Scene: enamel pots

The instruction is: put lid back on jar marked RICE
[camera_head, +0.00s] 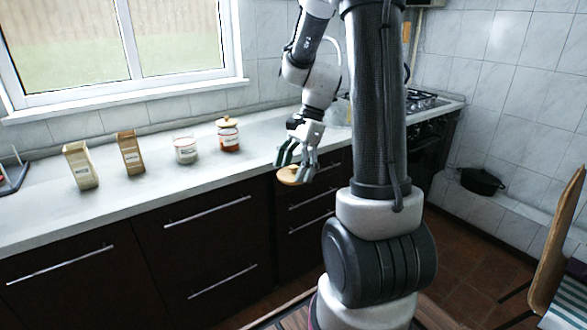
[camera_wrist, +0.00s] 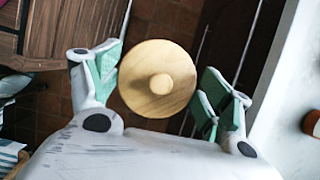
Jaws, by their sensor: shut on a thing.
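My gripper (camera_head: 297,164) is shut on a round wooden lid (camera_head: 290,176) with a small knob. It holds the lid in front of the counter's front edge, over the drawers. The wrist view shows the lid (camera_wrist: 158,80) between the green-padded fingers, knob facing the camera. An open glass jar (camera_head: 186,150) with pale contents and a white label stands on the counter, left of my gripper. Its label is too small to read. A second glass jar (camera_head: 229,136) with reddish contents wears its own wooden lid and stands just right of the open one.
Two tan cartons (camera_head: 81,165) (camera_head: 130,152) stand left of the jars on the pale counter (camera_head: 60,213). The counter in front of the jars is clear. A gas hob (camera_head: 425,101) is at the back right. A black pot (camera_head: 480,181) and a wooden chair (camera_head: 556,245) are far right.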

